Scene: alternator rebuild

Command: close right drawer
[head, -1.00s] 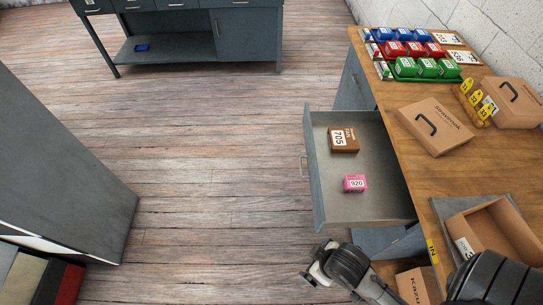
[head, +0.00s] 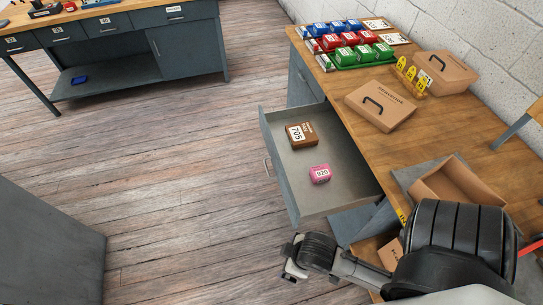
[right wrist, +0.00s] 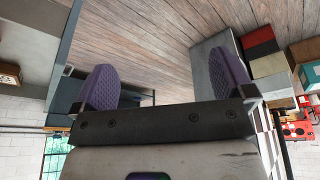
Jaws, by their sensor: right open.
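The right drawer (head: 345,178) of the wooden-topped bench is pulled out over the floor. Its grey front panel (head: 279,176) faces left and carries a bar handle (head: 268,167). Inside lie a brown box marked 705 (head: 302,135) and a pink box marked 920 (head: 320,174). My right gripper (head: 289,262) is below and in front of the drawer's near corner, apart from the handle. In the right wrist view, the two purple fingers of the right gripper (right wrist: 164,85) are spread wide with nothing between them. My left gripper is out of view.
The bench top (head: 440,130) holds blue, red and green boxes, a closed cardboard carton (head: 381,105) and an open carton (head: 452,186). A grey cabinet (head: 45,245) stands at lower left, another bench (head: 185,50) at the back. The floor left of the drawer is clear.

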